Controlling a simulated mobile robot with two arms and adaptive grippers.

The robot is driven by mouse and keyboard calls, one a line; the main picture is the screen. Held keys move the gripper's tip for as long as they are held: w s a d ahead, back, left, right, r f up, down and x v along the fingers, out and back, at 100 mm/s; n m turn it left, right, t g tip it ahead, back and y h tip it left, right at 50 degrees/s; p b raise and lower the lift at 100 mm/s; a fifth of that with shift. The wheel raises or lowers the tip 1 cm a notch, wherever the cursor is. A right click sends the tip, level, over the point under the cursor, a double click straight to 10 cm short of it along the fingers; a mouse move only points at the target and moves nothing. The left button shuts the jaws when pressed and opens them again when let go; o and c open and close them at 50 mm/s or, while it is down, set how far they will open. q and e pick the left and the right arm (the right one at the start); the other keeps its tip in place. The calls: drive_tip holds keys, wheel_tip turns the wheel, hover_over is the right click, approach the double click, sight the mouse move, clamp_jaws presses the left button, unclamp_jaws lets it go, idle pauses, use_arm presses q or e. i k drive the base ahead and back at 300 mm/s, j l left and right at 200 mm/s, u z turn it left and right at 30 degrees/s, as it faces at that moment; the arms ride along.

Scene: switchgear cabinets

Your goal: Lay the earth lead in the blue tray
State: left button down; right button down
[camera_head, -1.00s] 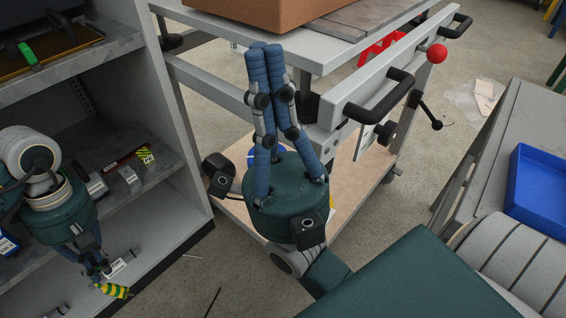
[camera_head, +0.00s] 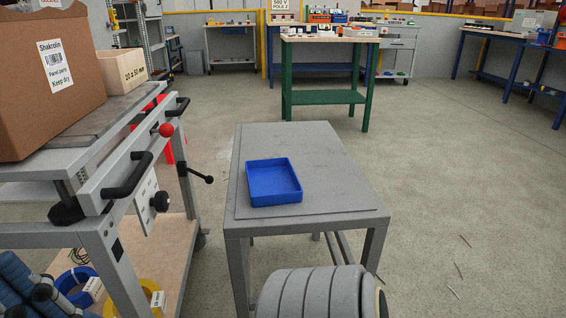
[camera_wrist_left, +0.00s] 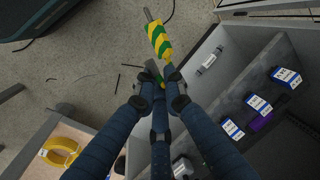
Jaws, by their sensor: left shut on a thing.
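The blue tray (camera_head: 273,182) lies on a grey metal table (camera_head: 345,185) in the middle of the head view, and it looks empty. The earth lead (camera_wrist_left: 158,40), a piece banded green and yellow, shows at the top of the left wrist view. My left gripper (camera_wrist_left: 162,84) is shut on it, with the banded part sticking out beyond the fingertips over the floor.
A trolley (camera_head: 120,215) with black handles, a red knob and a cardboard box (camera_head: 45,85) stands left of the table. The left wrist view shows a grey shelf (camera_wrist_left: 225,75) with labelled items close to the left gripper. Floor right of the table is mostly clear.

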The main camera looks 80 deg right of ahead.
sight(274, 185)
drive_tip(key=z, duration=2.05)
